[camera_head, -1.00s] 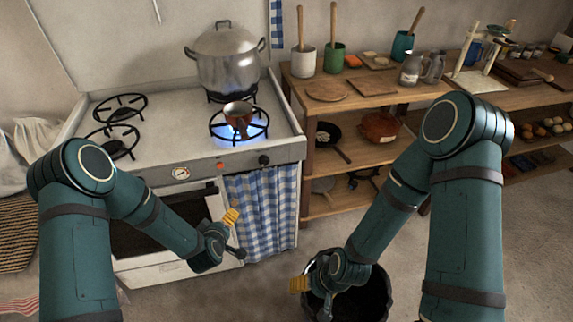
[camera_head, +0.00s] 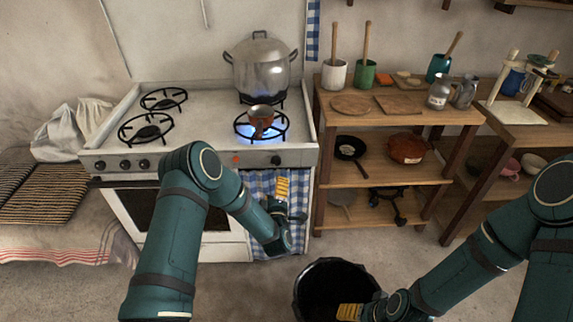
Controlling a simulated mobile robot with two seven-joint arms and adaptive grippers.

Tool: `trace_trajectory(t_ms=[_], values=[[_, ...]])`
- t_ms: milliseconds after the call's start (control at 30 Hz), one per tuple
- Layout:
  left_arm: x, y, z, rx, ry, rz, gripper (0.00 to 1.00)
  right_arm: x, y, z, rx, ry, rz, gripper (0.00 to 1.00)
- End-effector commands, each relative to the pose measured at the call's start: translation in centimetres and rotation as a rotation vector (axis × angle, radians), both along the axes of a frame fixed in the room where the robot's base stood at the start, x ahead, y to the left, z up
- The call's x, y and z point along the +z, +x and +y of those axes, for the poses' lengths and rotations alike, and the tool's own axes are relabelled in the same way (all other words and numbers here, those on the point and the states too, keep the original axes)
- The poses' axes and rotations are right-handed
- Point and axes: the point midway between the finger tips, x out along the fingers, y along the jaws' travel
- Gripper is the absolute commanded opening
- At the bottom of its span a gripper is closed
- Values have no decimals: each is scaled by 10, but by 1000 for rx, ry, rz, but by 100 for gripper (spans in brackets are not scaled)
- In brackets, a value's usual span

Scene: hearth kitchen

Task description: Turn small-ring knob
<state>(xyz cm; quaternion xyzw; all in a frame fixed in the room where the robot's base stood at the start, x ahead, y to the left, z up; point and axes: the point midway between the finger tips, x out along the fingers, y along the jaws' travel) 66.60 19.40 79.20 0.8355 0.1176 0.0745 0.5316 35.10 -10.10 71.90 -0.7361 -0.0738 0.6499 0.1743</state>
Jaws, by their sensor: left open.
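The white stove (camera_head: 200,120) has a front panel with several dark knobs. Three knobs (camera_head: 125,164) show at the left. One dark knob (camera_head: 276,160) sits at the right end, below the lit front-right ring (camera_head: 278,131). I cannot tell from labels which is the small-ring knob. My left gripper (camera_head: 283,188) has yellow fingertips and is open and empty. It appears just below the right-end knob, in front of the checked curtain, apart from the knob. My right gripper (camera_head: 350,312) shows low over the black bin; its jaw state is unclear.
A small copper pot (camera_head: 261,117) stands on the lit blue flame. A large lidded pot (camera_head: 262,68) stands behind it. A wooden shelf (camera_head: 430,115) with utensils is to the right. A black bin (camera_head: 312,278) stands on the floor in front.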

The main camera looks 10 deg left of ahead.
Motion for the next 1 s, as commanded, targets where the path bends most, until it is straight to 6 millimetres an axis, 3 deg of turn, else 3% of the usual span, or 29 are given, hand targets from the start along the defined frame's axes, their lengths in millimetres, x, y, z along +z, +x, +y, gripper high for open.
trace_trajectory(t_ms=[167, 700, 1000], values=[[0, 15, 5, 4, 0, -6, 72, -3, 0, 0, 1, 1, -1, 72], [-1, 109, 32, 1, 1, -4, 72, -21, 4, 0, -2, -1, -10, 72], [0, 131, 38, 1, 0, -2, 72, -25, 5, 0, -2, -2, -12, 72]])
